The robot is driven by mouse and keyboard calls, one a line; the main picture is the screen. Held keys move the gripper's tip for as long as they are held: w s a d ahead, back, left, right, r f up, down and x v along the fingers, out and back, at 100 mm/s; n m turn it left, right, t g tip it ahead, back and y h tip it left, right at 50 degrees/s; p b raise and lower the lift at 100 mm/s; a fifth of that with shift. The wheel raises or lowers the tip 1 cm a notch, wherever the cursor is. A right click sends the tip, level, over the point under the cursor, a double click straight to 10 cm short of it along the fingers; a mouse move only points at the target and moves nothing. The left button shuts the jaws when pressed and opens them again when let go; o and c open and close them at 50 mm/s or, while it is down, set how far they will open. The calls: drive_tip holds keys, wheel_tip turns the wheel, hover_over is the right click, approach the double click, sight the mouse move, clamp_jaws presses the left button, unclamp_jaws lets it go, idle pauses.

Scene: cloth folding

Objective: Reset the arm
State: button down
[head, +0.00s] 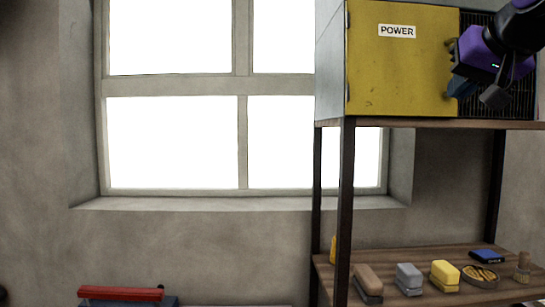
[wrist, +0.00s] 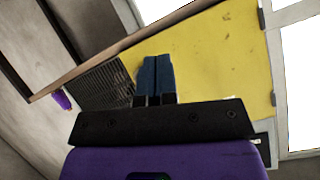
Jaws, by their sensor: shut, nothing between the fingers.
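My gripper (wrist: 157,78) shows in the wrist view with its two blue fingers side by side, shut, with nothing between them. Behind the fingers are the yellow cabinet front (wrist: 215,60) and its dark grille (wrist: 105,88). In the head view my purple and black wrist hangs at the upper right, in front of the yellow cabinet (head: 400,65) labelled POWER. A blue finger part (head: 461,87) shows there near the grille. I cannot tell whether it touches the cabinet. No cloth is in view.
The cabinet stands on the upper board of a shelf rack (head: 347,200). A red-topped item (head: 120,293) is at lower left. A window (head: 170,140) is behind.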

drive_tip(key=s+f+n+g, duration=0.1)
drive_tip(key=s+f+g, duration=0.1)
drive_tip(key=s+f, duration=0.3)
drive_tip(key=s+a+f+n+g, duration=0.1)
drive_tip(key=s+f, duration=0.5)
drive_tip(key=f, duration=0.7)
drive_tip(key=s+f+n+g, duration=0.1)
drive_tip(key=s+f+g, duration=0.2)
drive_tip(key=f, duration=0.6)
drive_tip(key=shift+s+a+f+g, duration=0.25)
drive_tip(key=shift+s+g, duration=0.15)
drive_tip(key=shift+s, duration=0.85)
